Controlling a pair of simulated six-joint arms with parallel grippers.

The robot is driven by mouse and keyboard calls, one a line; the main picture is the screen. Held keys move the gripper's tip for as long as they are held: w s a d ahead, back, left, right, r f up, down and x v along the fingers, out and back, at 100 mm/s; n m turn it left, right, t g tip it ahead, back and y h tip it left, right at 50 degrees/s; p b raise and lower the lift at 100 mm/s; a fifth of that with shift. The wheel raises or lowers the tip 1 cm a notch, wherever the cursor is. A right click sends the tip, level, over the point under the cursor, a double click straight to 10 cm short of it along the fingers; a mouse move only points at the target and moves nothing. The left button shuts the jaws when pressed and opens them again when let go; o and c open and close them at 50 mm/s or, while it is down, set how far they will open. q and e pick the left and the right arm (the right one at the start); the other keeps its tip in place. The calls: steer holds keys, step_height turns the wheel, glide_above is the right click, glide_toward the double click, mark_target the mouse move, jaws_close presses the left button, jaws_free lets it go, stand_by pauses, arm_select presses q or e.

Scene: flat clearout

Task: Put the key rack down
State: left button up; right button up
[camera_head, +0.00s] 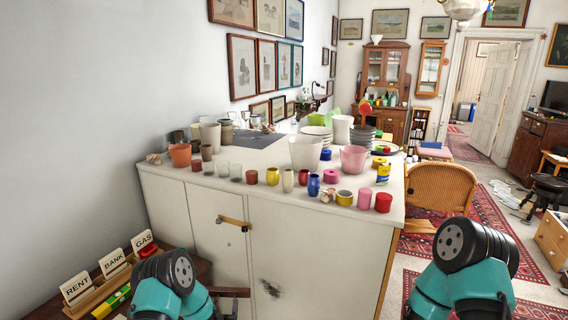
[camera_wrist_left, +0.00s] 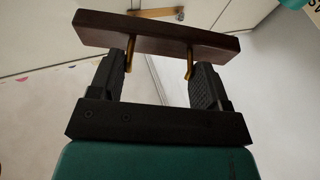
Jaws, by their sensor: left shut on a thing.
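The key rack is a dark red-brown wooden bar with two brass hooks. In the left wrist view the key rack (camera_wrist_left: 150,33) lies across the ends of my left gripper (camera_wrist_left: 157,72), whose black fingers are shut on it though they stand well apart. In the head view a dark bar, the key rack (camera_head: 231,292), shows at the bottom beside my left arm, low in front of the white cabinet; most of that gripper is hidden by the arm. My right arm comes in at the lower right, with its gripper out of view.
The white cabinet (camera_head: 310,245) has a crowded top with pots, cups and jars; a light wooden bar (camera_head: 234,223) is on its front. At the lower left, a wooden holder (camera_head: 100,292) carries cards reading RENT, BANK and GAS. A wicker chair (camera_head: 440,187) stands right of the cabinet.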

arm_select(q)
steer(key=shift+s+f, duration=0.1)
steer(key=shift+s, duration=0.15)
stand_by(0.4)
steer(key=s+d+r+m+g+h, duration=0.2)
steer(key=s+d+r+m+h, duration=0.2)
steer(key=d+r+h, duration=0.2)
steer(key=s+d+r+m+g+h, duration=0.3)
steer(key=s+d+r+h, duration=0.2)
steer(key=d+r+h, duration=0.2)
steer(key=shift+d+r+m, duration=0.4)
steer(key=shift+d+r, duration=0.35)
steer(key=shift+d, duration=0.4)
arm_select(e)
steer(key=shift+o, duration=0.4)
